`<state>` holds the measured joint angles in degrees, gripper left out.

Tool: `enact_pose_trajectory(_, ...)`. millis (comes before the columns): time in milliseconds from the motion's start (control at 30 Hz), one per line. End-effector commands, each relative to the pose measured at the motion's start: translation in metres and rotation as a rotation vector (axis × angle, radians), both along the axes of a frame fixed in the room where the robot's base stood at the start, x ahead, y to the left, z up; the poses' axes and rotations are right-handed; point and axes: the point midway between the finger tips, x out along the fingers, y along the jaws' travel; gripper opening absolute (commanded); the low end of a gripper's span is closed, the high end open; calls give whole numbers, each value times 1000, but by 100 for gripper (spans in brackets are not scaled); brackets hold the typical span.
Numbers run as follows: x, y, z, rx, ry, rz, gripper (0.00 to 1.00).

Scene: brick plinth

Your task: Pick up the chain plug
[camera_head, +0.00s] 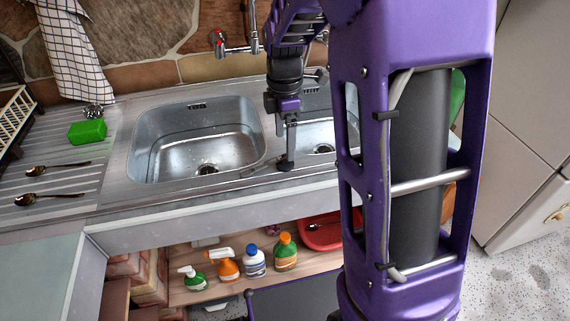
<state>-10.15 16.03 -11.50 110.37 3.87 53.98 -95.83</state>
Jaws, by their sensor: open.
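My gripper (286,160) points down at the divider between the two sink basins, near the counter's front. It is seen edge-on, with its jaws open. A small dark, thin shape, perhaps the chain plug (258,171), lies on the steel rim just left of the fingertips. It is too small to make out clearly, and part of it may be hidden behind the fingers. I cannot tell whether the fingers touch it.
The left basin (165,150) is empty; my arm partly hides the right basin (318,137). A tap (237,50) stands behind. A green sponge (87,132) and two spoons (50,199) lie on the left drainboard. Several bottles (255,261) and a red tub (320,233) stand below.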

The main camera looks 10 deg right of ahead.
Motion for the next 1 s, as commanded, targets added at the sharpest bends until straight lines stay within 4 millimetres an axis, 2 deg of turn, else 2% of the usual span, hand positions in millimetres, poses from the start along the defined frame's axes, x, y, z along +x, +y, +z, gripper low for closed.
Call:
enact_pose_trajectory(167,-1,0,-13,1,3,-1,91)
enact_pose_trajectory(433,-3,0,-51,0,2,-1,91)
enact_pose_trajectory(733,-2,0,-56,0,-1,-1,91)
enact_pose_trajectory(767,-2,0,-56,0,-1,-1,87)
enact_pose_trajectory(1000,-2,0,-55,0,-1,-1,44)
